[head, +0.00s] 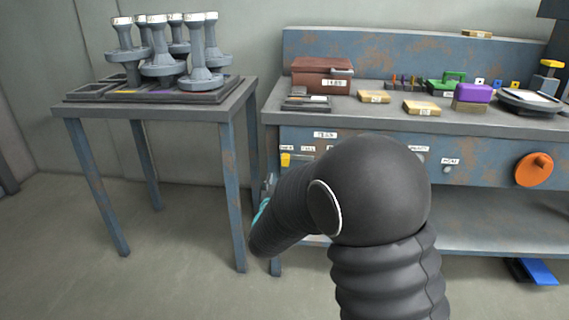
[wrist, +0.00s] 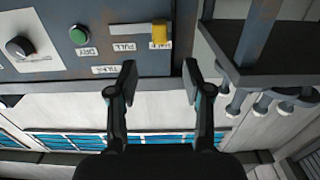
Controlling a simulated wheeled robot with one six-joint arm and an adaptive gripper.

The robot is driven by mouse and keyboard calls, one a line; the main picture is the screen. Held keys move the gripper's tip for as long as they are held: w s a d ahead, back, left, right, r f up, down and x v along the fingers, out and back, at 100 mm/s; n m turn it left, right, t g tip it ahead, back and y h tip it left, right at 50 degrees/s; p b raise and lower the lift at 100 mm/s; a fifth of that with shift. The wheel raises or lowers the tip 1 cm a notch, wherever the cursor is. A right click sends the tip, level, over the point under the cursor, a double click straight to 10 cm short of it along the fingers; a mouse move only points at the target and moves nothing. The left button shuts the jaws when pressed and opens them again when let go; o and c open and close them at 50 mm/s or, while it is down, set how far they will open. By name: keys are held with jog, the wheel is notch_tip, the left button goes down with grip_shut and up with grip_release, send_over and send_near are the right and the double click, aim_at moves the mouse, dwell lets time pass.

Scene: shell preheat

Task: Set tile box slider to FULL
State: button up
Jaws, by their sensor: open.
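The tile box slider has a yellow knob (wrist: 160,32), seen upside down in the wrist view on the blue-grey panel. The knob overlaps a partly hidden label. The FULL label (wrist: 124,47) is left of the knob, and the TILES label (wrist: 112,70) is lower left. In the head view the knob (head: 285,160) is at the left end of the bench front. My gripper (wrist: 160,85) is open and empty, its fingers pointing toward the panel and apart from the knob. In the head view my arm mostly hides the gripper and part of the panel.
A green button (wrist: 79,35) and a dark dial (wrist: 19,48) are on the same panel. A side table (head: 160,113) with several grey posts stands close on the left. An orange wheel (head: 534,170) is at the right of the bench front. Floor shows in front of the table.

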aim_at(285, 162)
jog(key=w+p, duration=0.1)
jog(key=w, duration=0.9)
jog(key=shift+w+d, duration=0.15)
grip_shut()
